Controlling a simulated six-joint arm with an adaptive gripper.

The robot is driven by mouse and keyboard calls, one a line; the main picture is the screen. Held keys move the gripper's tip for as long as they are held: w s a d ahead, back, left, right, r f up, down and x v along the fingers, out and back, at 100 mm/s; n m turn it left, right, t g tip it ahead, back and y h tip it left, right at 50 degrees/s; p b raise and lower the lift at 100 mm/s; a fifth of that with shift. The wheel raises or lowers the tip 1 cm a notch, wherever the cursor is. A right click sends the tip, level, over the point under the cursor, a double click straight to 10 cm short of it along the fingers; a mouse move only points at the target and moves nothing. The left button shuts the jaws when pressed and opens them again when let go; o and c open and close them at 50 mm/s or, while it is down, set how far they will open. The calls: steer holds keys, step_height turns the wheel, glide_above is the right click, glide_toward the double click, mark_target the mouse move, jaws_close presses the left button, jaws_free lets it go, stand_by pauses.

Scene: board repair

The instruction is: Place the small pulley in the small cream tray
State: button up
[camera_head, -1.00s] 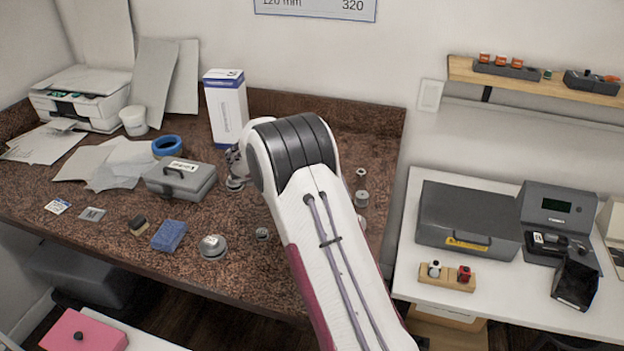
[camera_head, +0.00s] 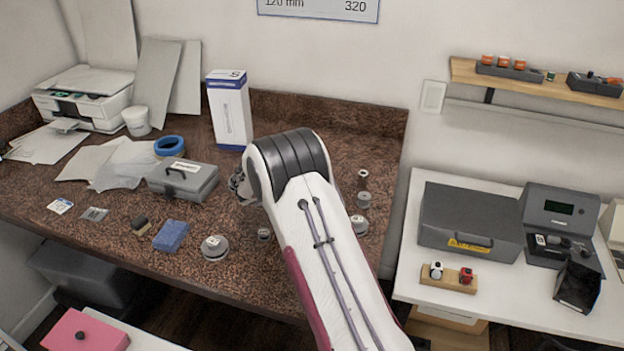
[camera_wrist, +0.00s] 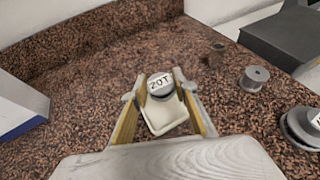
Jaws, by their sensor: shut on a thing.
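The small pulley (camera_wrist: 160,87), grey with a pale top marked 20T, is between the fingertips of my gripper (camera_wrist: 160,91) in the wrist view. My gripper is shut on it. The small cream tray (camera_wrist: 165,122) shows between the fingers, just below the pulley in the picture. I cannot tell whether the pulley touches the tray or is held above it. In the head view my arm hides the pulley and the tray; only part of my gripper (camera_head: 240,186) shows left of the arm.
A grey pulley (camera_wrist: 255,78), a small dark cylinder (camera_wrist: 217,53) and a larger pulley (camera_wrist: 303,126) stand to the right. A blue-and-white box (camera_head: 230,110) stands behind. A grey case (camera_head: 183,178), a blue sponge (camera_head: 171,236) and a round grey part (camera_head: 214,247) lie left.

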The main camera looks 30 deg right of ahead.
steer(key=shift+f, duration=0.1)
steer(key=shift+f, duration=1.9)
steer(key=shift+f, duration=0.1)
steer(key=o, duration=0.7)
steer(key=shift+o, duration=0.2)
steer(key=shift+s+a+r, duration=0.15)
steer(key=shift+a+r, duration=0.2)
steer(key=shift+a, duration=0.15)
steer(key=v, duration=1.1)
steer(key=shift+d+r, duration=0.1)
